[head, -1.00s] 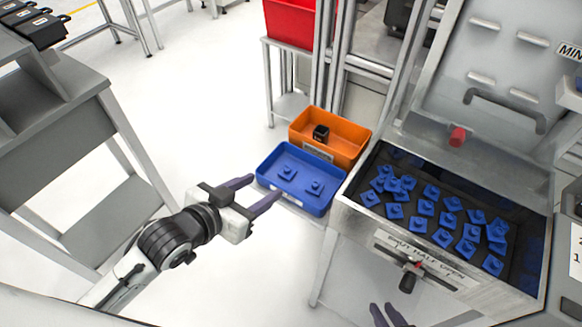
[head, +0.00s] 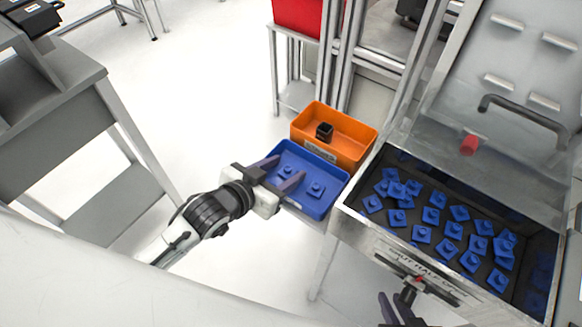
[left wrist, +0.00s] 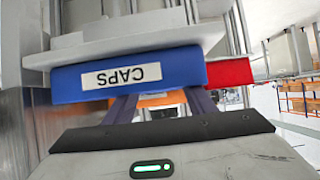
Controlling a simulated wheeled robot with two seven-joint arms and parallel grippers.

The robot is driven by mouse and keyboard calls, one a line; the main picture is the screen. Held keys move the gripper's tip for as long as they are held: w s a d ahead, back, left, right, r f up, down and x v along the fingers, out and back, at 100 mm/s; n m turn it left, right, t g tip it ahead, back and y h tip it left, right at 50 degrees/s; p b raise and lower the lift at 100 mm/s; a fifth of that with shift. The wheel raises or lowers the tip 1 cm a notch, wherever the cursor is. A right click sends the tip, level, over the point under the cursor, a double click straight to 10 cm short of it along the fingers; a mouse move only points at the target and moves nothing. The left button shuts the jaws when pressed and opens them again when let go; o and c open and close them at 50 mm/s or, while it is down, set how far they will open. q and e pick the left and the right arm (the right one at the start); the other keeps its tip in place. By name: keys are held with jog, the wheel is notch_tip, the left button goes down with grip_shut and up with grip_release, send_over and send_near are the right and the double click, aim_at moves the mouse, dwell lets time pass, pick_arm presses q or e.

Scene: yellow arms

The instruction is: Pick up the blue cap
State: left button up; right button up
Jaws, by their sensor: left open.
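Two blue caps lie in the blue tray (head: 325,207), one farther left (head: 285,171) and one farther right (head: 316,188). My left gripper (head: 288,168) is open and empty, its fingers above the tray's left part, near the left cap. In the left wrist view the picture is upside down and shows the tray's front wall (left wrist: 185,70) with a CAPS label, between and beyond the fingers; the caps are hidden there. Several more blue caps lie in the dark bin of the machine at right (head: 432,215). My right gripper (head: 395,308) shows only its fingertips, apart, at the bottom edge.
An orange tray (head: 358,137) holding a black part (head: 324,132) stands just behind the blue tray. The metal machine front (head: 385,245) with a handle (head: 407,292) is close on the right. A grey table (head: 60,130) stands at left, with free floor between.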

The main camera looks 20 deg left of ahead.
pick_arm(q)
jog(key=shift+c, duration=0.3)
jog(key=c, duration=1.1)
jog(key=shift+o, duration=0.2)
